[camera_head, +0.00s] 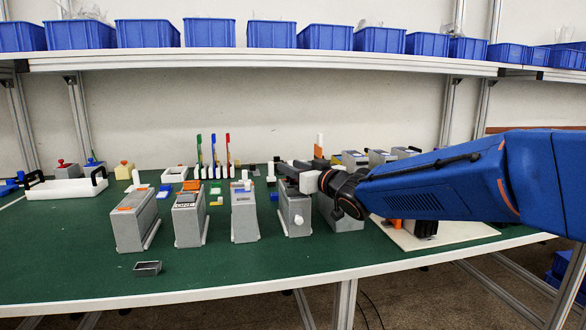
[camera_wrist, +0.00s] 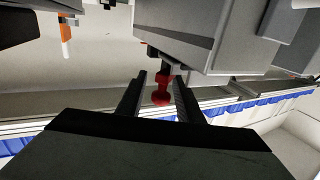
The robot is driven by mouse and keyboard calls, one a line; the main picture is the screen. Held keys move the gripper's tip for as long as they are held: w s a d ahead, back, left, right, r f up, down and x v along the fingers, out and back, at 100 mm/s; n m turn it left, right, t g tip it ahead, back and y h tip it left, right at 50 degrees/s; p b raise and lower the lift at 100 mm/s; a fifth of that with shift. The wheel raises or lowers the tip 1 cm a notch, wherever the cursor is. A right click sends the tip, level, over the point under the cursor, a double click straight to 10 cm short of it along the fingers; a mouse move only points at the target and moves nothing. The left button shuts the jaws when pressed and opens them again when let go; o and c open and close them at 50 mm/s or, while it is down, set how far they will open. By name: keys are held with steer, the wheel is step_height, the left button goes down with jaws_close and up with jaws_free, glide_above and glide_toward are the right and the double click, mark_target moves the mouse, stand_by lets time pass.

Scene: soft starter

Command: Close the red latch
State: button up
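In the wrist view, the red latch (camera_wrist: 160,88) shows as a small red knob on a dark stem beside a grey box (camera_wrist: 205,30). My gripper (camera_wrist: 160,90) is open, with one dark finger on each side of the red knob. Gaps show between the knob and both fingers. In the head view, my gripper (camera_head: 285,172) is over the row of grey boxes, near the top of a grey box with a white knob (camera_head: 293,215). The red latch cannot be made out in the head view.
Several grey boxes (camera_head: 190,222) stand in a row on the green table (camera_head: 215,270). Upright coloured pens (camera_head: 213,155) stand behind them. A small grey tray (camera_head: 147,268) lies in front. Blue bins (camera_head: 270,34) line the shelf above. The front left of the table is mostly clear.

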steer(key=shift+c, duration=0.6)
jaws_close()
steer(key=shift+d+m+t+h, duration=0.15)
steer(key=shift+m+t+h, duration=0.8)
steer(key=shift+h, duration=0.5)
steer(key=shift+d+m+t+h, duration=0.1)
steer(key=shift+m+t+h, duration=0.55)
steer(key=shift+m+h, duration=0.65)
steer(key=shift+d+m+t+h, duration=0.15)
steer(key=shift+m+h, duration=0.35)
steer(key=shift+h, duration=0.45)
steer(key=shift+m+t+h, duration=0.15)
steer(key=shift+m+h, duration=0.3)
steer(key=shift+h, duration=0.45)
steer(key=shift+s+d+m+h, duration=0.1)
steer(key=shift+m+h, duration=0.45)
steer(key=shift+h, duration=0.3)
steer(key=shift+s+d+m+h, duration=0.1)
steer(key=shift+m+h, duration=0.45)
steer(key=shift+h, duration=0.3)
steer(key=shift+d+m+h, duration=0.1)
steer(key=shift+m+h, duration=0.2)
steer(key=shift+h, duration=0.2)
steer(key=shift+o, duration=0.6)
jaws_free()
